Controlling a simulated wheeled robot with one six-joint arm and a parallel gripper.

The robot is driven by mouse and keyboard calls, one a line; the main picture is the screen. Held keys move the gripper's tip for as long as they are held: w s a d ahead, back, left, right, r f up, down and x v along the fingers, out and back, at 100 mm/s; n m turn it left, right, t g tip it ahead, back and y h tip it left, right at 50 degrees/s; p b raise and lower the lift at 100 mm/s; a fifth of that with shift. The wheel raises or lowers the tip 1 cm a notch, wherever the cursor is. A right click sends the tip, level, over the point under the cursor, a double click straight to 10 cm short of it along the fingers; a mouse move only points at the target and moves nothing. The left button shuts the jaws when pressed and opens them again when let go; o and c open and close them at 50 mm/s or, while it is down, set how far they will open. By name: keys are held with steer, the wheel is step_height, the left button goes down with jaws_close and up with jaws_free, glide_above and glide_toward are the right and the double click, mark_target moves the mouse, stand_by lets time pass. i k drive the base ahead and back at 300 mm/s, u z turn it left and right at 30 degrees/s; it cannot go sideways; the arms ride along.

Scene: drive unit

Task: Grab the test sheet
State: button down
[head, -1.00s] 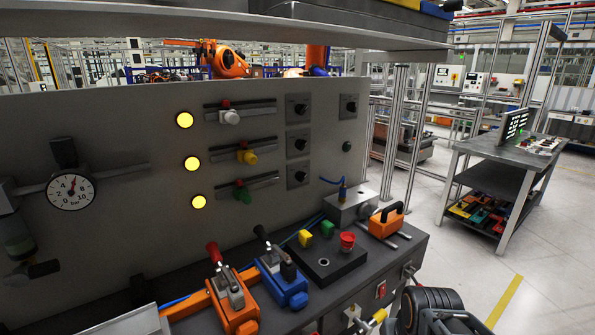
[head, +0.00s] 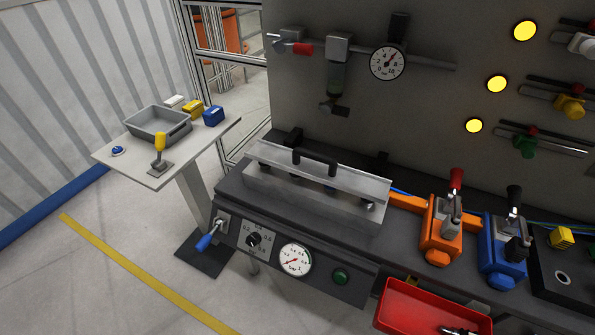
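I cannot make out a test sheet in this view. A small white item (head: 174,101) lies at the back of the side table (head: 118,165), too small to identify. Beside it are a yellow block (head: 193,108) and a blue block (head: 214,116). An open grey bin (head: 158,135) stands in front of them. My gripper is not in view.
The workbench carries a metal cover with a black handle (head: 315,161), an orange toggle clamp (head: 441,240) and a blue one (head: 503,255). A lever with a blue grip (head: 205,241) sticks out at its left end. A red tray (head: 395,326) is at the front. Floor at lower left is clear.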

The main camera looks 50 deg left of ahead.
mark_target(317, 166)
steer(key=u, duration=2.05)
steer(key=k, duration=0.6)
steer(key=u, duration=0.9)
steer(key=i, duration=1.2)
steer(key=z, duration=0.1)
